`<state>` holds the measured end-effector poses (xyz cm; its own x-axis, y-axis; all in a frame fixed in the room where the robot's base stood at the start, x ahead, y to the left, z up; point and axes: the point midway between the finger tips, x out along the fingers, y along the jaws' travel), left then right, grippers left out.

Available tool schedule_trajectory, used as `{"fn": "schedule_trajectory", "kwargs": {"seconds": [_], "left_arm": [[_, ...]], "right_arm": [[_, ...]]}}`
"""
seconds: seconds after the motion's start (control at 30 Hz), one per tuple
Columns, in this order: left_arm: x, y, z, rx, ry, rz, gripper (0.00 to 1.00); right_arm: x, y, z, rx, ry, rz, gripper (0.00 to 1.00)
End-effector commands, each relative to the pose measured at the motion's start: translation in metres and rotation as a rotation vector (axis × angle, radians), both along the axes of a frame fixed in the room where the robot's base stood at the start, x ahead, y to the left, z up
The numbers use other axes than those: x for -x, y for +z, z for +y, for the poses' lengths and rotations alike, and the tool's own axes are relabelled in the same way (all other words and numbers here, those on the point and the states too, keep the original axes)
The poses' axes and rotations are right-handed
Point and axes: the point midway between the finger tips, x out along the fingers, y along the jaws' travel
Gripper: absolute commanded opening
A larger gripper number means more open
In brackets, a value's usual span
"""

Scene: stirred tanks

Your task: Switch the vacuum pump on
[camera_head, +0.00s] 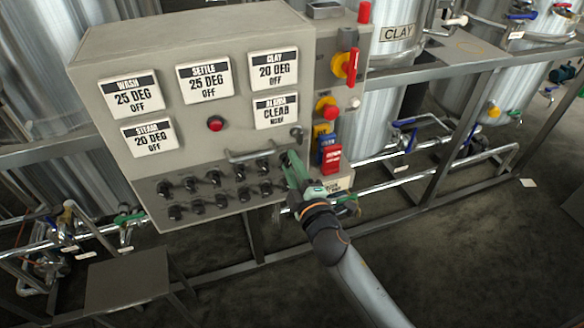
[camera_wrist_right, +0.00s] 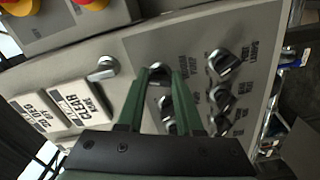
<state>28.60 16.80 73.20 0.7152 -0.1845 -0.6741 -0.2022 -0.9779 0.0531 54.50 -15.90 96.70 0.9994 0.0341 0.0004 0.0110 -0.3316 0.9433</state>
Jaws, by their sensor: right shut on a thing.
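The grey control panel (camera_head: 225,140) carries two rows of black rotary knobs (camera_head: 214,179) along its lower part. My right gripper (camera_head: 288,160) is at the right end of the upper row, with its green fingers against the panel. In the right wrist view the fingers of my right gripper (camera_wrist_right: 160,78) are closed around a knob (camera_wrist_right: 159,73) with a metallic-looking face. My left gripper is not in view.
A metal handle (camera_head: 253,152) sits just above the knobs. Right of it are a red emergency button (camera_head: 326,107), a red-and-yellow switch (camera_head: 346,65) and a red block (camera_head: 331,159). Several white displays (camera_head: 274,69) fill the upper panel. Pipes and steel frame rails lie behind my arm.

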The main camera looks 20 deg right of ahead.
Motion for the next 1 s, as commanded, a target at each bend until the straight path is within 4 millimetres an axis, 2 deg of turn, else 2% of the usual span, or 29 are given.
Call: {"fn": "schedule_trajectory", "kwargs": {"seconds": [0.4, 0.93, 0.97, 1.0], "left_arm": [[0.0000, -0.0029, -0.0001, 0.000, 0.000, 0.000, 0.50], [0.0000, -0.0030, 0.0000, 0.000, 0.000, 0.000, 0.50], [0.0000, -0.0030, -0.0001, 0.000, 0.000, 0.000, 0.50], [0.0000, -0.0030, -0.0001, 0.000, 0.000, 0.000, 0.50]], "right_arm": [[0.0003, -0.0009, 0.0003, -0.180, -0.001, 0.007, 0.00], [0.0003, -0.0009, 0.0006, -0.204, 0.000, 0.008, 0.00], [0.0002, -0.0010, 0.0005, -0.204, 0.000, 0.008, 0.37], [0.0002, -0.0009, 0.0006, -0.204, 0.000, 0.008, 0.42]]}}
